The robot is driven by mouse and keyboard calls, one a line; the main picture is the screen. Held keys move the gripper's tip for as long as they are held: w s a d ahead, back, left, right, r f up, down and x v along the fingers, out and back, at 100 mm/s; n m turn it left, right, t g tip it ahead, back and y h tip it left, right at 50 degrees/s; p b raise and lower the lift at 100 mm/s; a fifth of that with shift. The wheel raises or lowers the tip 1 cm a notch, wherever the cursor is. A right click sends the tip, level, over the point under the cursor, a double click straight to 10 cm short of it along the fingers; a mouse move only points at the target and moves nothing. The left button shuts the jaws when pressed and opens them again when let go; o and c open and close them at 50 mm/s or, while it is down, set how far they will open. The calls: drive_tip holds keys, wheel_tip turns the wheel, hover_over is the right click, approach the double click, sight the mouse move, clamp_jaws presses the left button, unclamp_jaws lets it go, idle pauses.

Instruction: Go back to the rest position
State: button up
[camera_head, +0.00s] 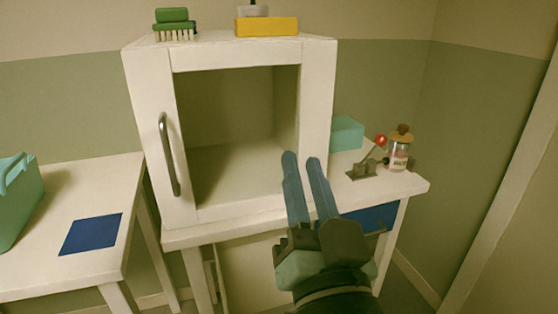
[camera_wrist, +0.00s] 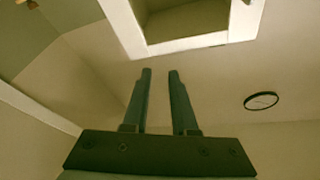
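My gripper (camera_head: 301,158) is raised in front of the white cabinet, over the right part of its front edge in the head view. Its two long fingers are apart with nothing between them. In the wrist view the gripper (camera_wrist: 160,72) also shows a clear gap between the fingers. The white cabinet (camera_head: 318,110) stands on a white table (camera_head: 412,186) and has a metal handle (camera_head: 168,155) on its left front. Its inside looks empty. Part of a white frame with an opening (camera_wrist: 190,43) shows beyond the fingertips in the wrist view.
A jar with a cork-like lid (camera_head: 398,155), a small stand with a red ball (camera_head: 365,168) and a teal box (camera_head: 347,134) are right of the cabinet. A green brush (camera_head: 173,22) and yellow block (camera_head: 267,27) are on top. A left table holds a teal basket (camera_head: 18,205) and blue mat (camera_head: 92,234).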

drive_tip(key=s+a+r+n+t+h+p, duration=0.1)
drive_tip(key=s+r+n+t, duration=0.2)
drive_tip(key=r, duration=0.8)
drive_tip(key=s+a+r+t+h+p, duration=0.1)
drive_tip(key=s+a+r+t+h, duration=0.3)
drive_tip(key=r, duration=0.8)
wheel_tip(320, 180, up, 26)
drive_tip(key=d+y+p, duration=0.2)
drive_tip(key=p, duration=2.4)
drive_tip(key=shift+s+g+p, duration=0.35)
drive_tip(key=shift+s+g, duration=0.05)
drive_tip(key=shift+s, duration=0.1)
